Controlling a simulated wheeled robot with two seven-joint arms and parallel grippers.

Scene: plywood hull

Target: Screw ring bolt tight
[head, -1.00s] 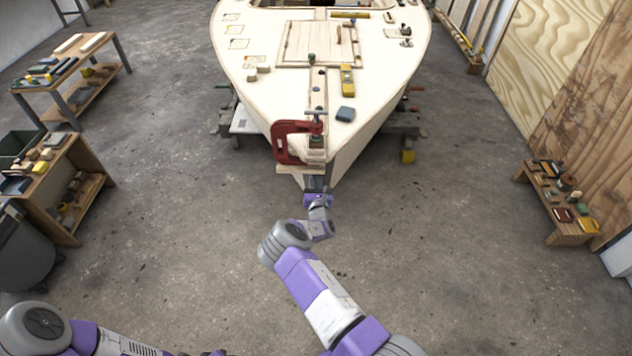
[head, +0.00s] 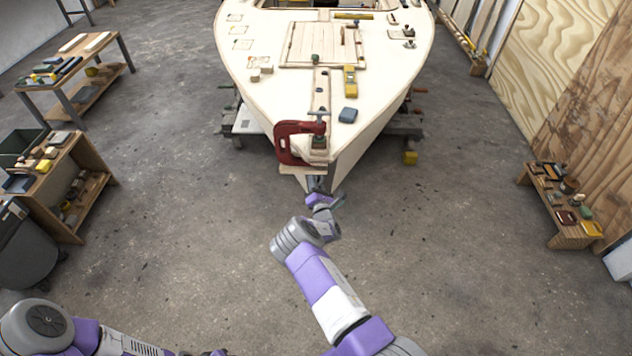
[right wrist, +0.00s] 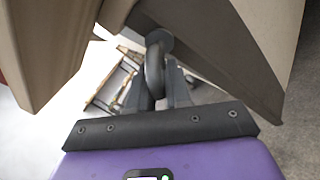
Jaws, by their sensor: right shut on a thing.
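The ring bolt (right wrist: 154,70) shows in the right wrist view as a dark grey ring with a round collar against the underside of the bow. My right gripper (right wrist: 160,88) is shut on the ring, with a finger on either side of it. In the head view my right gripper (head: 316,186) reaches up to the bow tip of the plywood hull (head: 372,140), and the ring bolt is hidden there. The bolt's thread is not visible. My left arm lies at the lower left of the head view, and its gripper is not in view.
A red clamp (head: 287,143) grips the bow just above my right gripper. Tools and blocks lie on the deck. A low bench (head: 566,232) stands at the right, and shelves (head: 88,200) stand at the left. The floor around my right arm is clear.

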